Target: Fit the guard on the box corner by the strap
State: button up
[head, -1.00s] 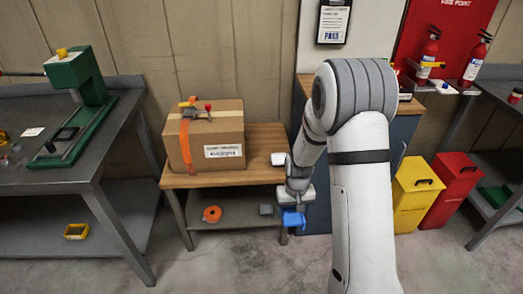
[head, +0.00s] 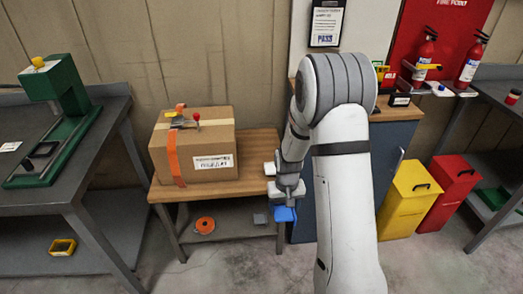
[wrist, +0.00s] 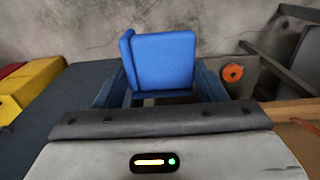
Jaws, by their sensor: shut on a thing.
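A blue corner guard (wrist: 165,62) is held between the two fingers of my gripper (wrist: 160,95) in the wrist view. In the head view the guard (head: 285,214) hangs below my gripper (head: 287,198), off the right front corner of the wooden table. The cardboard box (head: 215,143) sits on the table, to the left of my gripper and apart from it. An orange strap (head: 173,160) runs over the box top and down its front near the left side. A metal buckle with a red knob (head: 196,117) sits on top of the box.
The wooden table (head: 258,150) has bare top right of the box. A metal bench with a green press (head: 62,95) stands left. A blue cabinet and yellow bin (head: 408,195) stand right.

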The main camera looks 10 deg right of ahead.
aim_at(156, 149)
jog(key=i, duration=1.4)
jog(key=z, duration=0.05)
